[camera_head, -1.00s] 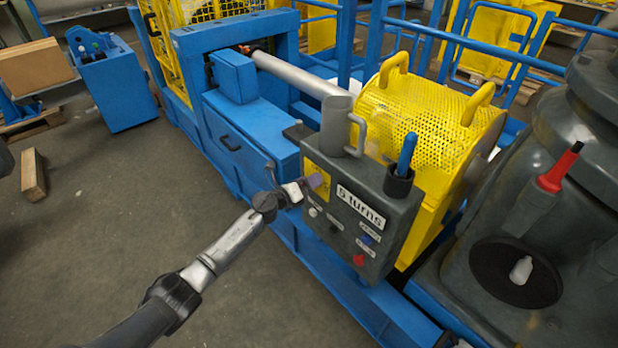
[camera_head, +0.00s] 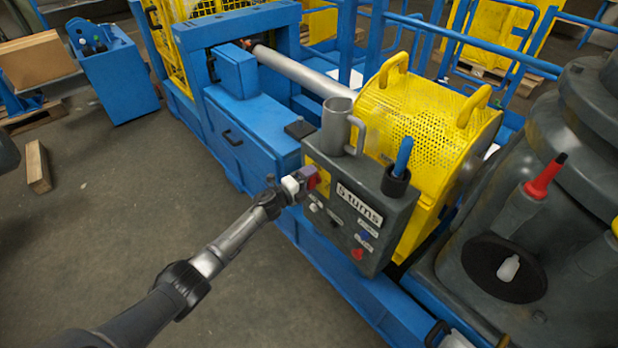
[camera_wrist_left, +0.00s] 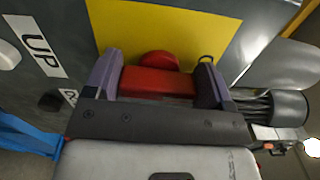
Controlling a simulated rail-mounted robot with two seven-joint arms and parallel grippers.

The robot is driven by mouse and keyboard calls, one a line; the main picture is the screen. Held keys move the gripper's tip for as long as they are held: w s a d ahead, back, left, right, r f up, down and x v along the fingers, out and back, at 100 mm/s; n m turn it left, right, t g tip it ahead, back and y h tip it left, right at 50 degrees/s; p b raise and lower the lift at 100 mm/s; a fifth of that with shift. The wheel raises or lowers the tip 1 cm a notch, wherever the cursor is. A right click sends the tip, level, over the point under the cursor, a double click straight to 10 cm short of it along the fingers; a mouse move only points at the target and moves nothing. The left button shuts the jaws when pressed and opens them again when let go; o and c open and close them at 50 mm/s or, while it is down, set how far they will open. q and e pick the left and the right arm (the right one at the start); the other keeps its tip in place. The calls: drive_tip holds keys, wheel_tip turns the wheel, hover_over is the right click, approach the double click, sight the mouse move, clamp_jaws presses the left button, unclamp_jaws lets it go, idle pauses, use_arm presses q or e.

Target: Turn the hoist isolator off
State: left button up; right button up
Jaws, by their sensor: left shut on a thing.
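The grey control box (camera_head: 365,205) with the "5 turns" label stands at the front of the blue frame. Its red isolator handle (camera_head: 311,182) sits on a yellow plate at the box's left side. In the left wrist view the red handle (camera_wrist_left: 158,80) lies between the two purple fingers, in front of the yellow plate (camera_wrist_left: 165,25). My left gripper (camera_head: 306,180) is shut on this handle; its fingers partly hide it. An "UP" label (camera_wrist_left: 40,50) shows beside the plate. My right gripper is not in view.
A grey cup-like holder (camera_head: 337,125) and a blue-handled tool (camera_head: 402,155) rise from the box top. A red push button (camera_head: 357,254) is low on its face. A yellow perforated guard (camera_head: 425,120) stands behind.

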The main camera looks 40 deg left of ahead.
use_arm(q)
drive_tip(key=shift+n, duration=0.3)
idle(0.4)
drive_tip(key=o, duration=0.9)
drive_tip(key=shift+s, duration=0.1)
drive_tip(key=shift+s+a+p, duration=0.1)
drive_tip(key=shift+s+p, duration=0.2)
drive_tip(key=shift+p, duration=0.05)
drive_tip(key=shift+s+a+p, duration=0.4)
drive_tip(key=shift+s+p, duration=0.2)
drive_tip(key=shift+s, duration=1.55)
drive_tip(key=shift+s+a+p, duration=0.4)
drive_tip(key=shift+s+p, duration=0.2)
drive_tip(key=shift+s, duration=1.5)
drive_tip(key=shift+s+a+p, duration=0.4)
drive_tip(key=shift+s+p, duration=0.2)
drive_tip(key=shift+s, duration=1.55)
